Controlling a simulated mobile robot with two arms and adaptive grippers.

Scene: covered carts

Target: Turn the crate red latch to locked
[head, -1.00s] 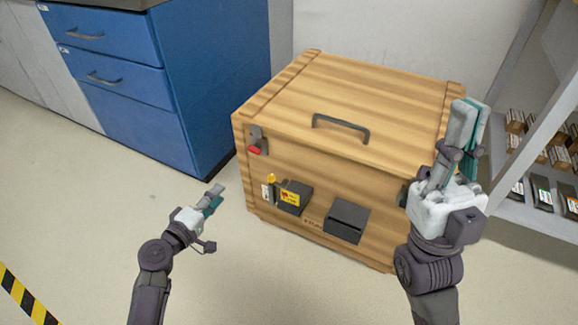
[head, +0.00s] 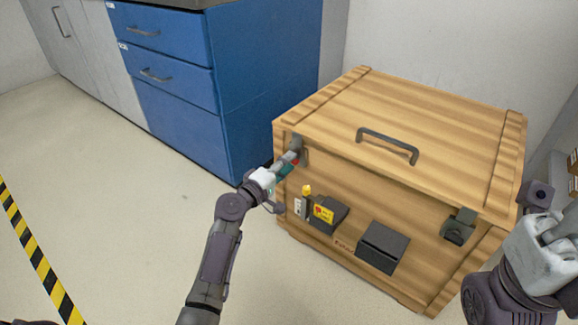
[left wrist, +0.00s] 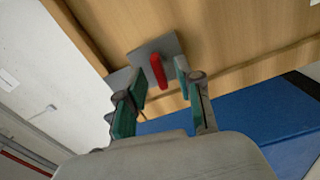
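The wooden crate (head: 420,110) stands on the floor with a lid and a dark handle. Its red latch (left wrist: 158,71) sits on a grey plate (left wrist: 172,45) at the upper left of the crate's front. In the head view my gripper mostly hides the latch. My left gripper (head: 288,162) is at the latch; in the left wrist view its fingers (left wrist: 162,76) are apart, with the red lever between and just ahead of the tips. I cannot tell whether they touch it. My right gripper (head: 562,235) is cut off at the right edge, its fingers not clearly shown.
Below the latch are a small yellow-topped switch (head: 306,191), a black box with a yellow label (head: 325,213) and another black box (head: 382,247). A dark latch (head: 459,226) is at the front right. A blue drawer cabinet (head: 180,95) stands behind left.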

